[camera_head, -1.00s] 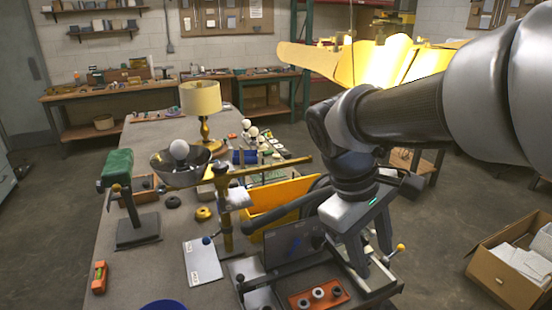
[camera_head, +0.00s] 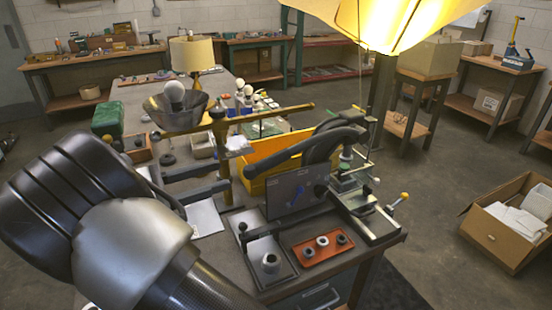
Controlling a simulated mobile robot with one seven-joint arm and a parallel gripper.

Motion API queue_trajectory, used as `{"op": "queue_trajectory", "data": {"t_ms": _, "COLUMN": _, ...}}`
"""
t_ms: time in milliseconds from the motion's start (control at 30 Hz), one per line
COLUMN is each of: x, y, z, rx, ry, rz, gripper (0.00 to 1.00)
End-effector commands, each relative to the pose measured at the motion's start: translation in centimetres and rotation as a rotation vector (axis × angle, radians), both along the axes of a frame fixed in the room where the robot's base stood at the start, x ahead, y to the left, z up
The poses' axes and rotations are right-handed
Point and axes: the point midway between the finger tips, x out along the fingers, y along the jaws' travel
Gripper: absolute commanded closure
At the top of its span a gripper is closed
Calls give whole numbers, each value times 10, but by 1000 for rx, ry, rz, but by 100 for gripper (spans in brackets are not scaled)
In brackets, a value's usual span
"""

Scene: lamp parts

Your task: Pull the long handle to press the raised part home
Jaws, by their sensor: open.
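A long dark handle (camera_head: 290,158) slopes up to the right over the yellow bin, ending in a curved dark body. Beside it a brass post (camera_head: 220,150) carries a horizontal brass bar (camera_head: 270,114) and a bowl-shaped shade (camera_head: 160,118) with a white bulb (camera_head: 174,94). I cannot tell which piece is the raised part. My gripper (camera_head: 217,178) is partly hidden behind my arm at lower left. Its two dark fingers are spread and point right, close to the brass post. I cannot tell whether they touch it.
A dark panel (camera_head: 297,190) stands in front of the yellow bin (camera_head: 258,150). A red tray (camera_head: 322,248) with several rings lies at the bench's front. A clamp fixture (camera_head: 355,190) is at the right edge. A cardboard box (camera_head: 510,225) sits on the floor. A lit shade hangs overhead.

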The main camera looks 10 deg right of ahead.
Motion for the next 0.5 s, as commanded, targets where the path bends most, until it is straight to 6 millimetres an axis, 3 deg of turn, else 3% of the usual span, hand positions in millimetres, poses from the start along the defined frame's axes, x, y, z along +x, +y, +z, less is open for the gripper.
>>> {"op": "queue_trajectory", "data": {"t_ms": 500, "x": 25, "y": -106, "z": 0, "rx": 2, "ry": 1, "rz": -7, "gripper": 59}}
